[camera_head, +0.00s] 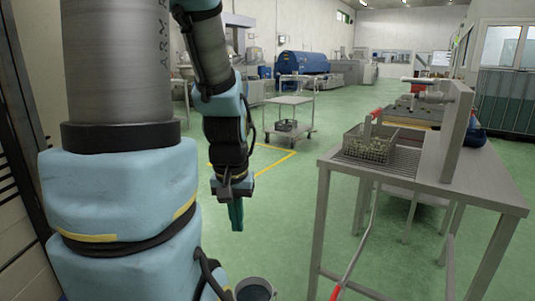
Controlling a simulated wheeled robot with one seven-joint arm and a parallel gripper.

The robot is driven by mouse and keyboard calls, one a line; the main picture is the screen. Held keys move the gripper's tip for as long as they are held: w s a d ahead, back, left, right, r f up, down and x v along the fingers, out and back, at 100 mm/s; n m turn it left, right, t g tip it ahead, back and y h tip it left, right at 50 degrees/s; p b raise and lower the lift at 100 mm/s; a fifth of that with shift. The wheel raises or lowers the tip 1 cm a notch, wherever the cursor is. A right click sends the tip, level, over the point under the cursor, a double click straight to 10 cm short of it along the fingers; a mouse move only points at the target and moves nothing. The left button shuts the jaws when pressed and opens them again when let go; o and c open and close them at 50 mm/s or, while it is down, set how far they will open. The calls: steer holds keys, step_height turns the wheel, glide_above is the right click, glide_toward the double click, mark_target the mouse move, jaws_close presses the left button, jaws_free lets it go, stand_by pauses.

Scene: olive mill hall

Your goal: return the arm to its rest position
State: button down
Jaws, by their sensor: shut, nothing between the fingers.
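My arm fills the left of the head view, with a light-blue covered lower link in front and a forearm reaching down behind it. My gripper (236,213) hangs at the end of the arm, pointing down over the green floor. Its fingers are together with nothing between them. It is left of the metal table (495,188) and apart from it. The far side of the gripper is hidden.
A wire basket (369,150) with greenish contents stands on the table beside an upright grey panel (458,130). A wheeled cart (291,101) stands farther back. A round container (254,290) is at the bottom. Green floor lies open between cart and table.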

step_height(320, 180, up, 14)
steer(key=p, duration=1.1)
steer(key=shift+f, duration=0.25)
stand_by(0.8)
